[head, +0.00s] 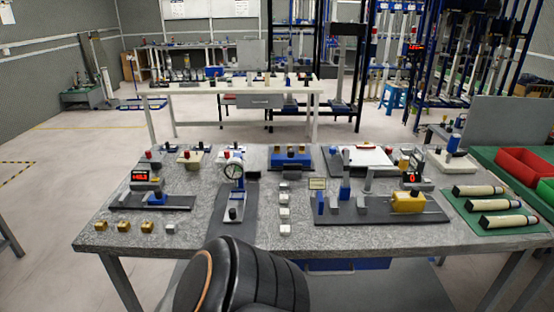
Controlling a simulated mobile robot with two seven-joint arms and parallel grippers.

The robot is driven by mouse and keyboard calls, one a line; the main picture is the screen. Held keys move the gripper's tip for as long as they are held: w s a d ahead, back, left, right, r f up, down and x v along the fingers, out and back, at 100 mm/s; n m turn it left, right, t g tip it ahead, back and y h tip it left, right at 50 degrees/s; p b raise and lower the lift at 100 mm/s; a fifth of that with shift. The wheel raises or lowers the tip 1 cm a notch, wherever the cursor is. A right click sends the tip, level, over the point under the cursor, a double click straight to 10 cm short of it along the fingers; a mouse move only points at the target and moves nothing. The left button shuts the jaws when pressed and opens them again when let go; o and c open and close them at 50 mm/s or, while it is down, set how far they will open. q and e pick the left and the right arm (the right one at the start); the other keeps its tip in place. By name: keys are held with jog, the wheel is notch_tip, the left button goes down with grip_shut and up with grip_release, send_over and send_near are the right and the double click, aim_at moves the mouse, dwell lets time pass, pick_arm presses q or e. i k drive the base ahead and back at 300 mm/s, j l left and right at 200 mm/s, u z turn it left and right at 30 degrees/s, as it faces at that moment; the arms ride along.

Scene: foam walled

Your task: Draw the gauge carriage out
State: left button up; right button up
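A round dial gauge (233,170) stands upright on a blue and white post, toward the back of a dark flat base (236,225) in the middle-left of the table. A dark block with a knob (233,214) sits nearer the front of that base. To the right, a yellow block (407,201) sits on a long dark base (375,212) with grey and blue uprights. I cannot tell for certain which part is the gauge carriage. Neither gripper shows. A black, ribbed rounded part at the bottom centre looks like my own arm and hides the table's front edge there.
The speckled table (110,240) also bears a left fixture with a red display (140,175), several brass blocks (148,226), a column of white blocks (284,214) and a blue fixture (290,158). Cylinders (500,221) lie on a green mat at right, near a red bin (525,167).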

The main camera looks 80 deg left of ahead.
aim_at(234, 209)
jog(key=u, duration=2.5)
